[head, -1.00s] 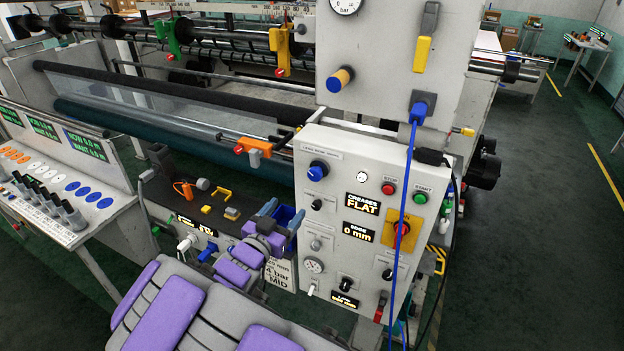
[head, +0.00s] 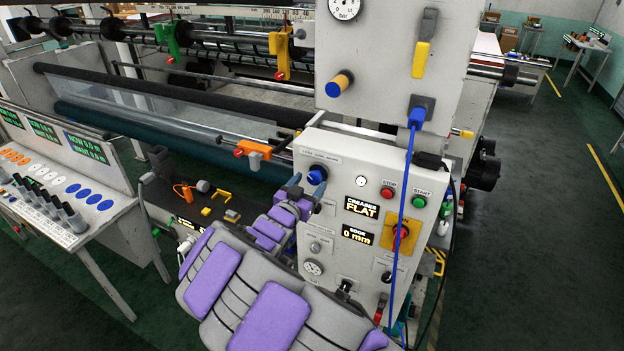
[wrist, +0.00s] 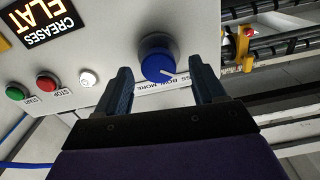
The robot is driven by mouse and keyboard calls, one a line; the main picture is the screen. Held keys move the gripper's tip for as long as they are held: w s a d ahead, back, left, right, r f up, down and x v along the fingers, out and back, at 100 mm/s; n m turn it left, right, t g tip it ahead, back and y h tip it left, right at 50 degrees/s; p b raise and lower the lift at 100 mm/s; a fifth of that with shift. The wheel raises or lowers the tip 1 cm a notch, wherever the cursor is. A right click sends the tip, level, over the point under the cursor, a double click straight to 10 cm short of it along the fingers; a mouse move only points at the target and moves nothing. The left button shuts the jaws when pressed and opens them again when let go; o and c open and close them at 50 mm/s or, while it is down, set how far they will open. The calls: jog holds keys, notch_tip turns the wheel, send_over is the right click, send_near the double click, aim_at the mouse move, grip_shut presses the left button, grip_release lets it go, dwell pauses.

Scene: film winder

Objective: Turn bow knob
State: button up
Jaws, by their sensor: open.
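The bow knob is a round blue knob (head: 317,175) with a white pointer line, at the upper left of the grey control panel (head: 345,268). In the wrist view the blue knob (wrist: 158,62) sits between and beyond my two open fingers, and its label beside it is partly covered. My gripper (head: 299,190) is just left of and below the knob in the head view. In the wrist view my gripper (wrist: 163,90) is open and empty, its fingers on either side of the knob. I cannot tell whether either finger touches it.
The panel also carries a red stop button (head: 387,192), a green start button (head: 419,201), a red switch on a yellow plate (head: 401,233) and a "CREASES FLAT" display (head: 361,207). A blue cable (head: 404,200) hangs across the panel's front. Rollers lie behind.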

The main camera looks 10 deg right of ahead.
jog(key=shift+x, duration=1.35)
jog(key=c, duration=1.1)
jog(key=shift+o, duration=0.2)
jog(key=shift+m+b, duration=0.6)
jog(key=shift+b, duration=0.4)
jog(key=o, duration=1.1)
jog(key=shift+a, duration=0.1)
jog(key=shift+c, duration=0.2)
